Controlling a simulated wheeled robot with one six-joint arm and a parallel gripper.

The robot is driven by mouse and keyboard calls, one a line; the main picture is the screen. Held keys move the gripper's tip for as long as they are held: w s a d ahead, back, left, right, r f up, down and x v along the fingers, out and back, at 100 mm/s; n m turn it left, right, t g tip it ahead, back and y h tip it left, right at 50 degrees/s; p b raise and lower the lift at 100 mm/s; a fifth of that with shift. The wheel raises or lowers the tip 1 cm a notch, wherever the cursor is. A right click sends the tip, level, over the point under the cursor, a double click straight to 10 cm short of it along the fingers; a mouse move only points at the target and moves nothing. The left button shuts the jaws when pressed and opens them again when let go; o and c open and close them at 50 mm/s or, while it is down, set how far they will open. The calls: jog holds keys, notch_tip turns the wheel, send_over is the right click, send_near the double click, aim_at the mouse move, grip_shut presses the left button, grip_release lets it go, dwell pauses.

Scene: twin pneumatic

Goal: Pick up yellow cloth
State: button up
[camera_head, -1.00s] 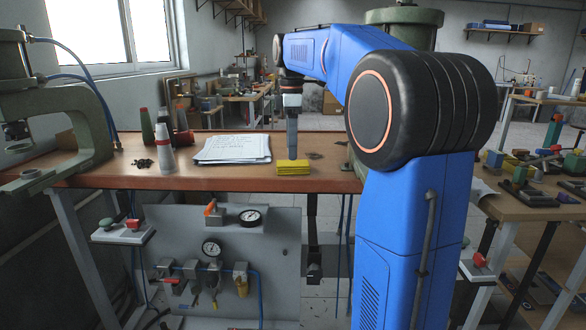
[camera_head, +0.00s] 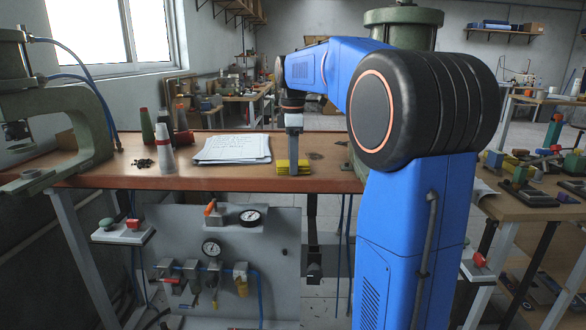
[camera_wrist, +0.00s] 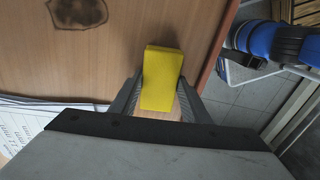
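The yellow cloth (camera_head: 282,168) is a folded block lying on the wooden bench top near its front edge. In the wrist view the yellow cloth (camera_wrist: 161,78) sits between the two fingers of my gripper (camera_wrist: 160,98). The fingers stand apart on either side of it, close to its sides; I cannot tell whether they touch it. In the head view my gripper (camera_head: 293,160) points straight down, with its tip at the cloth's height and covering part of it.
A stack of papers (camera_head: 232,149) lies left of the cloth. Several cones (camera_head: 165,150) stand further left, by a green press frame (camera_head: 85,115). The bench's front edge (camera_head: 200,184) is close to the cloth. A panel with gauges (camera_head: 225,260) is below.

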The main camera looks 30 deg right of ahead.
notch_tip(320, 180, up, 10)
dwell(0.7)
jog(key=o, duration=0.4)
jog(key=c, duration=0.3)
jog(key=shift+d, duration=0.1)
